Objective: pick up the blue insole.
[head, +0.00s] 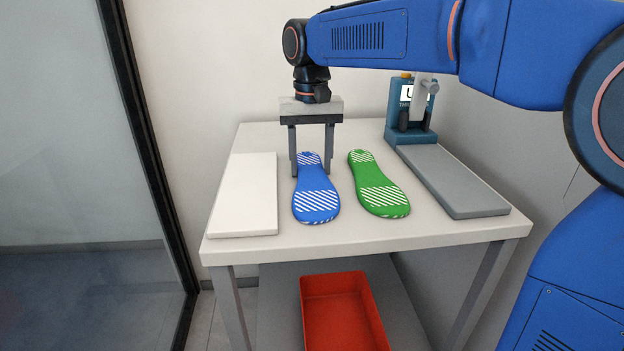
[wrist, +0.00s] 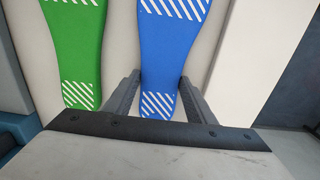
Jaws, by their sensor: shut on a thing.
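The blue insole (head: 316,194) with white stripes lies on the table between a white board and the green insole. My gripper (head: 311,174) comes down from above, with its two fingers on either side of the narrower far part of the blue insole. In the wrist view the blue insole (wrist: 166,55) runs between the two fingers of my gripper (wrist: 158,88), which are shut on its sides. Its near end, with a striped patch, shows between the fingers. I cannot tell any gap between the insole and the table.
The green insole (head: 379,184) lies close on the right. The white board (head: 245,195) lies on the left. A grey slab (head: 455,183) and a blue device (head: 411,125) stand at the right. A red bin (head: 340,315) sits below the table (head: 365,239). The tabletop's front strip is clear.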

